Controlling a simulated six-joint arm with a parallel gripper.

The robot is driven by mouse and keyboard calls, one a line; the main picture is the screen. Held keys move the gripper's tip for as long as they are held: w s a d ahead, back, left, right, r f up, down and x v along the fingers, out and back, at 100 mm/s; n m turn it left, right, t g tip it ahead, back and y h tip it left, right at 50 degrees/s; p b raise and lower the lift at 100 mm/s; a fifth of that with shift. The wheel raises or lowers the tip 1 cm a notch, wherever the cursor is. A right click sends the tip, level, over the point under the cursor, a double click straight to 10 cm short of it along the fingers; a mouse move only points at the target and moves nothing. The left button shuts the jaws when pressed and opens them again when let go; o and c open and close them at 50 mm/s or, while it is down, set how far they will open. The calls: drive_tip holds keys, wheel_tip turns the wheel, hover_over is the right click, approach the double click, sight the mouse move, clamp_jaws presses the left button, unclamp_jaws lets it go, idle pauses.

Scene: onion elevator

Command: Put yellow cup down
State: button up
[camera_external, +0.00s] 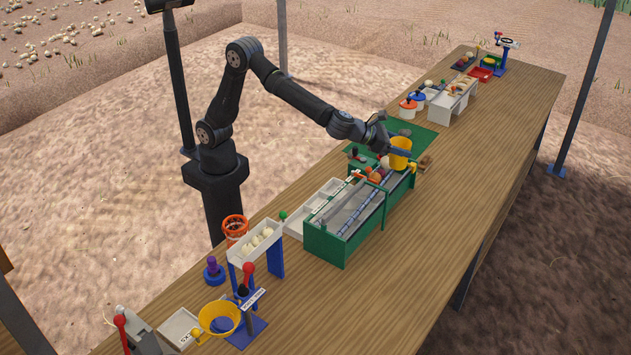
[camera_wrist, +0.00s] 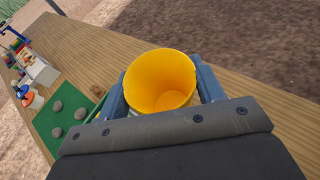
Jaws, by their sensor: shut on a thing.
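The yellow cup (camera_external: 400,153) is held by my gripper (camera_external: 396,149) at the far end of the green machine (camera_external: 343,243). In the wrist view the yellow cup (camera_wrist: 160,80) sits between the two blue fingers of my gripper (camera_wrist: 162,98), its open mouth facing the camera. The inside that shows looks empty. The cup appears upright in the outside view. I cannot tell whether its bottom touches anything. The lower part of the cup is hidden in the wrist view by the gripper body.
A green mat (camera_external: 425,138) with grey stones lies beyond the cup; it also shows in the wrist view (camera_wrist: 52,122). A brown piece (camera_external: 424,162) lies right of the cup. White trays (camera_external: 316,206) stand left of the machine. The table's right side (camera_external: 480,180) is clear.

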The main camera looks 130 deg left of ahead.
drive_tip(key=s+d+m+t+h, duration=0.1)
drive_tip(key=s+d+m+h, duration=0.15)
drive_tip(key=d, duration=1.25)
drive_tip(key=s+d+m+t+h, duration=0.15)
drive_tip(key=s+d, duration=0.25)
drive_tip(key=d, duration=1.1)
drive_tip(key=s+d+m+t+h, duration=0.1)
drive_tip(key=s+d+m+h, duration=0.2)
drive_tip(key=d, duration=1.2)
drive_tip(key=s+d+m+g+h, duration=0.1)
drive_tip(key=s+d+m+h, duration=0.55)
drive_tip(key=s+d, duration=2.35)
wheel_tip(320, 180, down, 18)
drive_tip(key=a, duration=0.1)
drive_tip(key=shift+n+h, duration=0.25)
drive_tip(key=shift+n, duration=0.2)
drive_tip(key=shift+w+a+f, duration=0.2)
drive_tip(key=shift+w+f, duration=1.6)
drive_tip(key=shift+w+a+f, duration=0.15)
drive_tip(key=shift+w+f, duration=1.6)
drive_tip(key=shift+f, duration=0.05)
drive_tip(key=shift+w+a+f, duration=0.2)
drive_tip(key=shift+w+f, duration=1.6)
drive_tip(key=shift+f, duration=0.1)
